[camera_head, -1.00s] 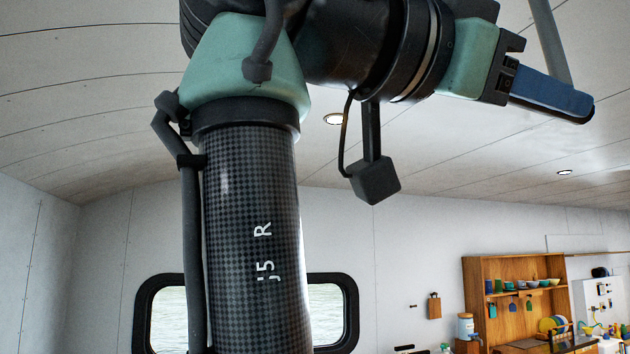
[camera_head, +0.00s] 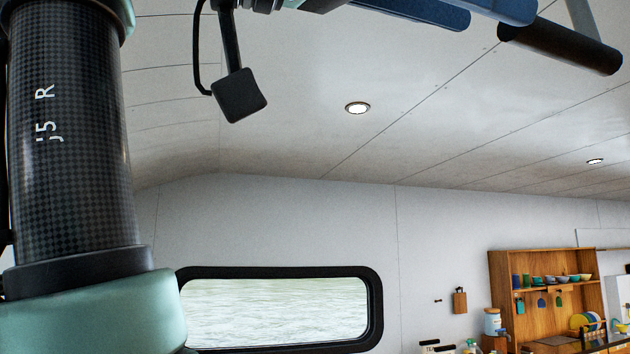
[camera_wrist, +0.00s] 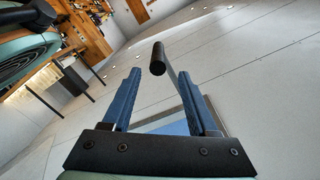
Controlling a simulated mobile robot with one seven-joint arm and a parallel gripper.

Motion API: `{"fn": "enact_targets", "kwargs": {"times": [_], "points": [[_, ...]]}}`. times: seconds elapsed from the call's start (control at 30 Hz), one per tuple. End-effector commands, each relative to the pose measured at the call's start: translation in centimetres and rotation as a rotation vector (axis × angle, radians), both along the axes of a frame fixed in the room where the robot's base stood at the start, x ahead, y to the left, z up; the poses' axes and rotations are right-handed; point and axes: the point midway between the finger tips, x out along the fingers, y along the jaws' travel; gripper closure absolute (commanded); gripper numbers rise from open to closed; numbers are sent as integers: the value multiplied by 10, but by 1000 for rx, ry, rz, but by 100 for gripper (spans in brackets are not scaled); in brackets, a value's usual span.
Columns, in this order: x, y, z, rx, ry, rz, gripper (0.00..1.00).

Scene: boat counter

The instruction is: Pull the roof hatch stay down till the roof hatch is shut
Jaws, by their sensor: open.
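The roof hatch stay shows at the top right of the head view as a grey rod (camera_head: 581,14) with a black crossbar grip (camera_head: 562,46). In the wrist view, the black grip (camera_wrist: 157,60) shows nearly end-on, between and slightly beyond my fingertips. My gripper (camera_head: 502,17) has blue fingers, cut off by the head view's top edge; one tip overlaps the grip's left end there. In the wrist view, my gripper (camera_wrist: 160,74) is open and empty. Contact with the grip cannot be told. A pale frame with a blue pane, probably the roof hatch (camera_wrist: 172,123), lies behind the fingers.
The pale ceiling (camera_head: 440,130) has round lights and is otherwise clear around the stay. A black-framed window (camera_head: 280,310) is in the far wall. A wooden shelf (camera_head: 497,275) with dishes stands at the lower right, well away from my gripper.

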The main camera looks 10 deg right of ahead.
Motion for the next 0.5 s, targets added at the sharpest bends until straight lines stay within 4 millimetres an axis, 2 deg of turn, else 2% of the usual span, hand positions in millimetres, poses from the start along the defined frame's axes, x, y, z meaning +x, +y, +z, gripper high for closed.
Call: {"fn": "enact_targets", "kwargs": {"times": [0.1, 0.2, 0.5], "points": [[-1, 17, -1, 1, 0, 3, 41], [-2, 25, -1, 1, 1, 1, 41], [-2, 28, 0, 1, 0, 0, 41]]}}
